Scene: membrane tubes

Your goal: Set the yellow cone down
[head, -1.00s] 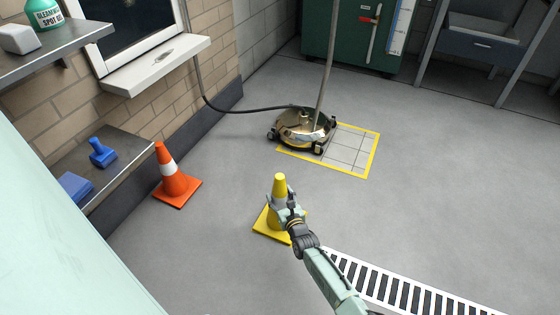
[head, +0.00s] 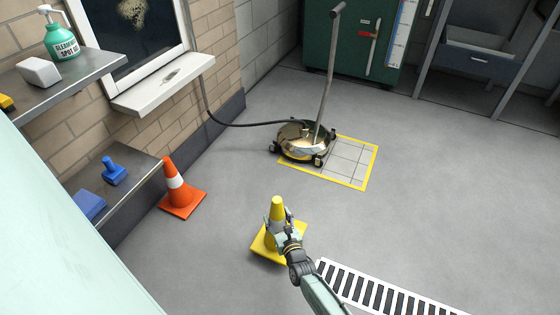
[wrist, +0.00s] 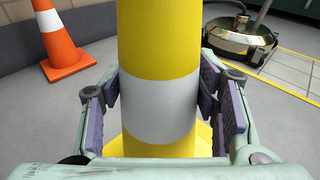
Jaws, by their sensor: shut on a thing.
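The yellow cone (head: 277,207) is upright in the lower middle of the head view, with a square yellow base. My gripper (head: 281,226) is shut around its body from the near side. In the wrist view the yellow cone (wrist: 158,40) fills the middle, and the finger pads of my gripper (wrist: 161,97) press on both sides of its pale grey band. Most of its base is hidden in the wrist view. I cannot tell whether the base touches the floor.
An orange cone (head: 181,194) with a white band stands to the left. A floor machine (head: 303,145) with a hose stands at the edge of a yellow-outlined tiled square (head: 345,165). A floor grate (head: 375,290) lies at lower right. Shelves (head: 125,195) line the left wall. Open floor lies right.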

